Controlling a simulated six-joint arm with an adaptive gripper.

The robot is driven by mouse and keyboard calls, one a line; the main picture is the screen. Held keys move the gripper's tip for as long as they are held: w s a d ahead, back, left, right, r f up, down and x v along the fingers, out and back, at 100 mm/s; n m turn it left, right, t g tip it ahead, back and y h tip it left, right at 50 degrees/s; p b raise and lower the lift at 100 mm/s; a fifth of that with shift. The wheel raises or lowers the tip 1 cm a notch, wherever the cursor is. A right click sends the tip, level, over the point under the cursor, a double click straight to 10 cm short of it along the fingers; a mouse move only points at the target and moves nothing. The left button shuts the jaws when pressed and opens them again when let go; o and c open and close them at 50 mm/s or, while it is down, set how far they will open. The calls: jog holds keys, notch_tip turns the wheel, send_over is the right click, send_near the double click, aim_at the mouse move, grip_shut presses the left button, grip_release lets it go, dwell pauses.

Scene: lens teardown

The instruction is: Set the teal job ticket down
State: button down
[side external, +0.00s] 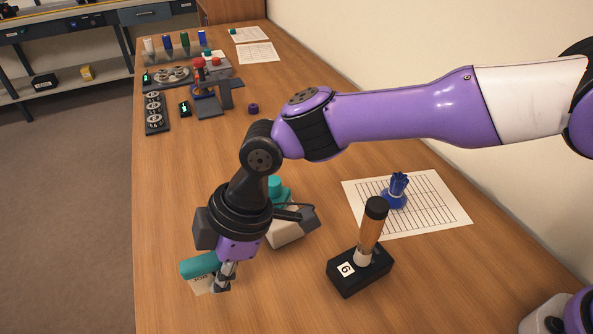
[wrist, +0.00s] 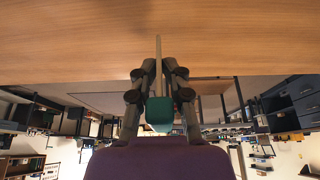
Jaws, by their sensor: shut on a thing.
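The teal job ticket (side external: 199,265) has a teal upper part and a pale lower part with dark print. My gripper (side external: 222,283) is shut on it near the front left edge of the table, pointing down. In the wrist view the ticket (wrist: 159,113) stands edge-on between the two fingers of my gripper (wrist: 157,76), its thin pale edge reaching past the fingertips toward the table. I cannot tell whether its lower edge touches the wood. The gripper hides part of the ticket in the side view.
A teal and cream device (side external: 290,228) sits behind my gripper. Several fixtures stand at the far end.

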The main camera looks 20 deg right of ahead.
jog(key=shift+f, duration=1.6)
jog(key=shift+f, duration=0.15)
jog(key=c, duration=0.8)
grip_release()
